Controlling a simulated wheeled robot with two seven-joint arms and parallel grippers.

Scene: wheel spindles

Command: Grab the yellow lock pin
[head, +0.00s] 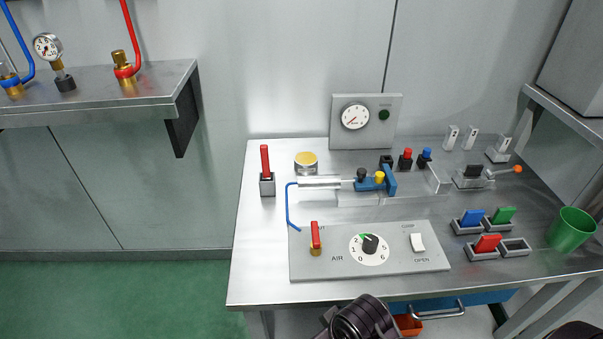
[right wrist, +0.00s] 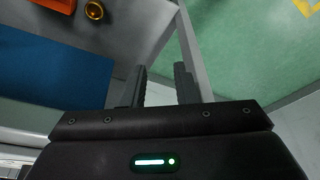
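A small yellow-topped knob (head: 379,177), which looks like the yellow lock pin, sits at the blue clamp block (head: 369,185) on the bench, at the right end of a silver cylinder (head: 320,182). A dark knob (head: 361,174) is just left of it. My right gripper (right wrist: 162,86) shows in the right wrist view, its two dark fingers apart with nothing between them. The yellow knob is not visible there. My left gripper's fingers are not in view; dark arm parts show at the head view's bottom edge, well below the knob.
A red knob (head: 406,154) and a blue knob (head: 424,154) stand right of the clamp. A yellow-topped round tin (head: 306,160) is behind the cylinder. The control panel (head: 310,268) lies in front. A green cup (head: 571,229) stands at the right edge.

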